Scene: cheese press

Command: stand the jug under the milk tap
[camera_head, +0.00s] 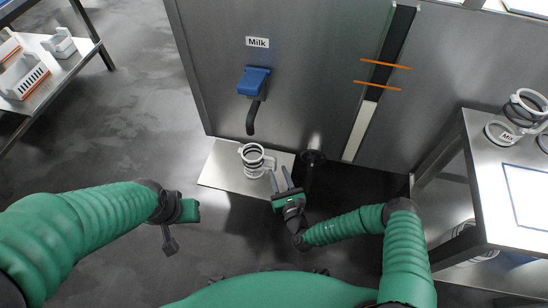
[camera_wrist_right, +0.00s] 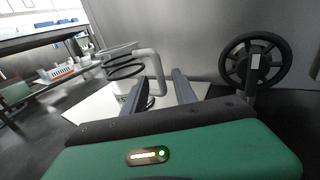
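The white jug (camera_head: 253,160) with dark rings stands upright on a pale plate (camera_head: 222,168), below the blue milk tap (camera_head: 254,82) and its dark spout (camera_head: 252,118). Its handle points toward my right gripper (camera_head: 279,171). That gripper is open, its two fingers apart just right of the jug. In the right wrist view the jug (camera_wrist_right: 122,62) is beyond the fingers (camera_wrist_right: 162,88), and its handle shows near and partly between their tips. Contact cannot be told. My left gripper (camera_head: 171,240) hangs left of the plate, away from the jug; its opening is unclear.
A black handwheel (camera_head: 313,158) sits close right of the plate; it also shows in the right wrist view (camera_wrist_right: 255,62). A metal table (camera_head: 515,190) with more jugs (camera_head: 520,112) stands at right. A shelf with white crates (camera_head: 22,75) is far left. Floor between is clear.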

